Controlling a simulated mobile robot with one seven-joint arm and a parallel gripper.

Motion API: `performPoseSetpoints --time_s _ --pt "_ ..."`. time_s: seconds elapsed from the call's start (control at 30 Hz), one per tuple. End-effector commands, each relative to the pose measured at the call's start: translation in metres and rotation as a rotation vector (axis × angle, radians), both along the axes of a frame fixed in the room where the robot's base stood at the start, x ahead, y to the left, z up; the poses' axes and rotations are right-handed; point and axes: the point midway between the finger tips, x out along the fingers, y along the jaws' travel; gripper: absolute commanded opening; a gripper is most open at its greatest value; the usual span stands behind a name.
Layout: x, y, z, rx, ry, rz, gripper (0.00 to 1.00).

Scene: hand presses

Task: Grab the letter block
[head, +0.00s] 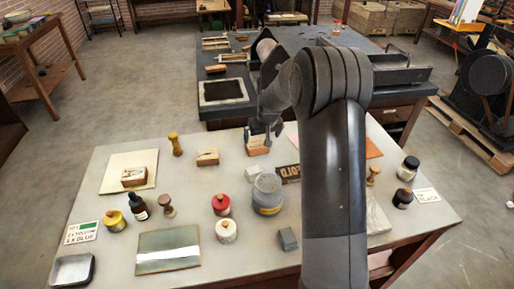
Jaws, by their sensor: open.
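My gripper (264,133) is open, with its fingers pointing down over the far middle of the light table (110,240). A small wooden block (258,148) with a pale face lies just below and between the fingers, apparently not gripped; my gripper partly covers it. A dark block with raised light lettering (289,173) lies nearer and to the right, partly hidden by my arm. Another wooden block (207,158) lies to the left, and one (134,177) rests on a cream sheet. I cannot tell which of these is the letter block.
A grey tin (267,195), a red-lidded jar (221,204), a white-lidded jar (226,231) and a grey block (287,239) stand near the middle. A glass plate (168,251) lies at the front. A dark press table (225,112) stands behind. My arm hides the table's right-centre.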

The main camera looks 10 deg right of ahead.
Motion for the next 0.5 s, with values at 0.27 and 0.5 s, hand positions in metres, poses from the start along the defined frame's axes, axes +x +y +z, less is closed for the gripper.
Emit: performPoseSetpoints --time_s 0.27,0.5 --pt "0.013 0.002 -0.033 0.000 0.001 -0.001 1.00" --pt "0.022 0.006 -0.049 0.000 0.003 0.001 1.00"
